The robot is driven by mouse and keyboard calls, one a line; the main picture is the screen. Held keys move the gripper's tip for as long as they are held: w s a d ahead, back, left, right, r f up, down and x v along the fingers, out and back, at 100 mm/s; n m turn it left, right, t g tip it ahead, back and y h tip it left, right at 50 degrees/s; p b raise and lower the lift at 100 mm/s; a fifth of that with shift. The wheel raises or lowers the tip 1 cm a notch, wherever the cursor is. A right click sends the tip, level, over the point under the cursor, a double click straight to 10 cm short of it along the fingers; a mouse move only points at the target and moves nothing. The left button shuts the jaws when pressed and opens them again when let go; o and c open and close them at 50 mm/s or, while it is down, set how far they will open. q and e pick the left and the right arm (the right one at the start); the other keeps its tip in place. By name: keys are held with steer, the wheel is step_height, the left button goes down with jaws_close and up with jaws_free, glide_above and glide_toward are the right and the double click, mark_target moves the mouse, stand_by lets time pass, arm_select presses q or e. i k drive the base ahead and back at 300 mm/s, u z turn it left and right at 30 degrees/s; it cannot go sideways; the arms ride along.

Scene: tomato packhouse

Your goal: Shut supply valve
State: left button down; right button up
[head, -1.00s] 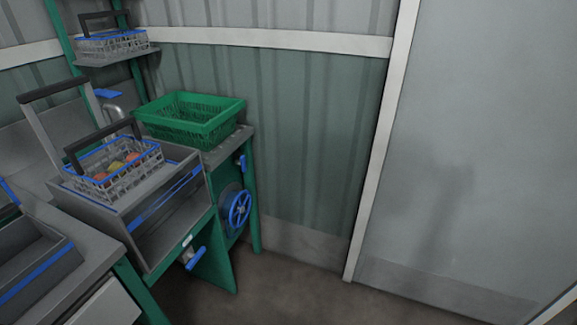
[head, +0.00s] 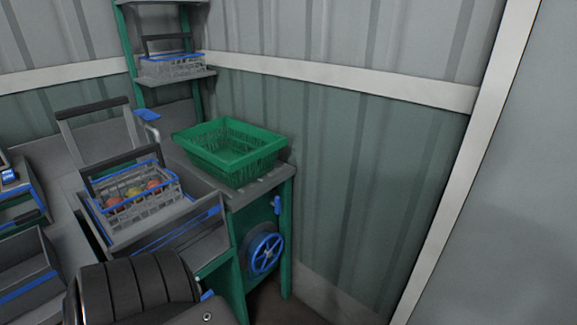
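A blue spoked handwheel (head: 264,253) is mounted low on the side of the green-framed bench at the centre. A small blue lever handle (head: 277,205) sits above it, near the bench's top corner. Another blue handle (head: 207,295) at the lower front shows only as a sliver behind a dark ribbed part of my arm. A further blue lever (head: 147,114) tops the bent metal tap pipe at the back. I cannot tell which of these is the supply valve. Neither of my grippers is in view.
A green basket (head: 232,172) stands on the bench (head: 268,190). A wire basket of tomatoes (head: 150,205) sits in the grey basin to its left. Another wire basket (head: 171,68) is on a shelf. A corrugated wall (head: 370,170) stands close on the right.

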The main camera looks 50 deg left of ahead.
mark_target(276, 203)
steer(key=u, duration=0.4)
steer(key=i, duration=0.7)
steer(key=u, duration=1)
steer(key=i, duration=0.3)
steer(key=u, duration=0.25)
